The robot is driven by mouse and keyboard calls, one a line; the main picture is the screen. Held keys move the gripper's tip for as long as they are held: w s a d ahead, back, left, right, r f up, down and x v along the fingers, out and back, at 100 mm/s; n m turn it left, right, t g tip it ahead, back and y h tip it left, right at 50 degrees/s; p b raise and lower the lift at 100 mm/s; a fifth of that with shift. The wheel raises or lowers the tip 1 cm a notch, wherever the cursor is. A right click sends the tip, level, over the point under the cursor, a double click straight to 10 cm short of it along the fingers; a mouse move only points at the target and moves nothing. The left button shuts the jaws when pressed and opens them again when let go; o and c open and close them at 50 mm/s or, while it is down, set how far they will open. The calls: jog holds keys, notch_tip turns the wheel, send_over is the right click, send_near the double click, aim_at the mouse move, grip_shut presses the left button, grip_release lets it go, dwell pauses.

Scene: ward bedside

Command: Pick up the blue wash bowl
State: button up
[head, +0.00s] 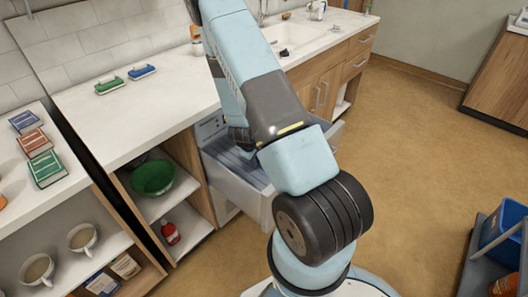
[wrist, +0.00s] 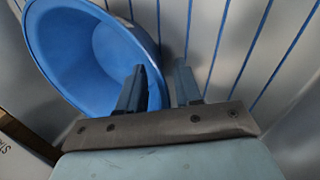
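The blue wash bowl (wrist: 85,50) shows in the wrist view at the upper left, tilted with its hollow side facing the camera. It rests against a grey, blue-lined rack. My gripper (wrist: 159,80) is open, its two dark fingers apart. The left finger overlaps the bowl's inside and the right finger is outside its right wall, so the rim passes between them. I cannot tell whether either finger touches it. In the head view my arm reaches down into an open pull-out drawer (head: 235,183); the bowl and the fingertips are hidden there.
The white counter (head: 140,95) holds a green and a blue item. A green bowl (head: 153,177) and a red bottle (head: 170,234) stand on open shelves left of the drawer. Two mugs sit further left. A blue bin (head: 503,222) is at the right edge. Floor between is clear.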

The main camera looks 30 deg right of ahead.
jog(key=shift+d+f, duration=0.15)
jog(key=shift+f, duration=0.3)
jog(key=shift+c, duration=0.2)
grip_shut()
